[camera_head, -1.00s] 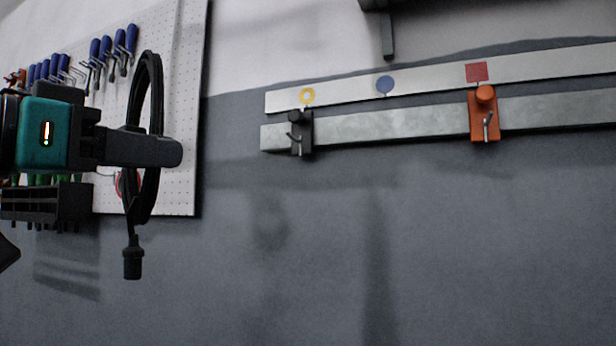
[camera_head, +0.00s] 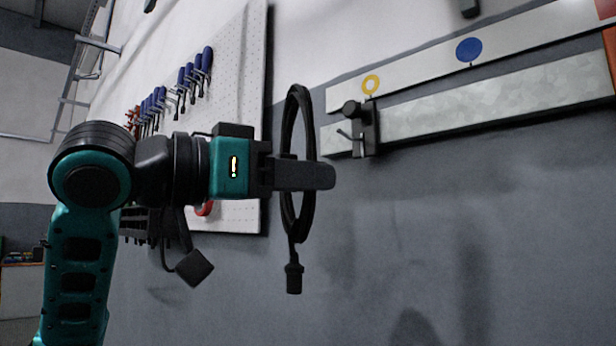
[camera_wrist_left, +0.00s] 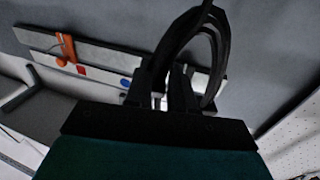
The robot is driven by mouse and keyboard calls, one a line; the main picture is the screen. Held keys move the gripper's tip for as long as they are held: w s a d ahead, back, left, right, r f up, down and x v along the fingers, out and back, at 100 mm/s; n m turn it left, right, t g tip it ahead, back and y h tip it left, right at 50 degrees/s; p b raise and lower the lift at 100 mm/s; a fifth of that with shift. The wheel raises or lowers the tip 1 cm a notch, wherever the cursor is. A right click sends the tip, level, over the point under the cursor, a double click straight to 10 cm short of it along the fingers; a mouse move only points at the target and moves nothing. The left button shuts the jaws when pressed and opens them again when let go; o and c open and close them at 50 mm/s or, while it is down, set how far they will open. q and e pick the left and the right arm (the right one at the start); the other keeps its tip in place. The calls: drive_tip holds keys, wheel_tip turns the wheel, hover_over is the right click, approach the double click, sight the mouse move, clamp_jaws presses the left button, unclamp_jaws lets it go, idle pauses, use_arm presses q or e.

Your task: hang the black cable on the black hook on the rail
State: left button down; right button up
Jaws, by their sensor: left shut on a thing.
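The black cable (camera_head: 307,220) is a coiled loop hanging upright, with a plug end dangling below it. My left gripper (camera_head: 318,176) is shut on the cable and holds it in the air; the cable also shows in the left wrist view (camera_wrist_left: 217,45). The black hook (camera_head: 362,130) is on the left end of the grey rail (camera_head: 480,115), below a yellow ring mark. The gripper and cable appear left of the hook and a little lower in the head view, apart from it. My right gripper is not in view.
A white pegboard (camera_head: 235,100) with blue-handled tools (camera_head: 190,80) is on the wall behind my left arm. A label strip (camera_head: 520,40) with a blue dot runs above the rail. An orange hook (camera_wrist_left: 67,48) shows in the left wrist view. The wall below the rail is bare.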

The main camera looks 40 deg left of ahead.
use_arm(q)
drive_tip(key=w+f, duration=0.2)
drive_tip(key=w, duration=0.8)
drive_tip(key=shift+w+d, duration=0.3)
drive_tip(key=shift+d, duration=0.15)
idle(0.6)
drive_tip(key=shift+f, duration=0.1)
idle(0.4)
drive_tip(key=c, duration=1.4)
unclamp_jaws()
drive_tip(key=shift+w, duration=0.1)
drive_tip(key=shift+o, duration=1.1)
drive_tip(key=shift+w, duration=0.15)
drive_tip(key=shift+o, duration=1.5)
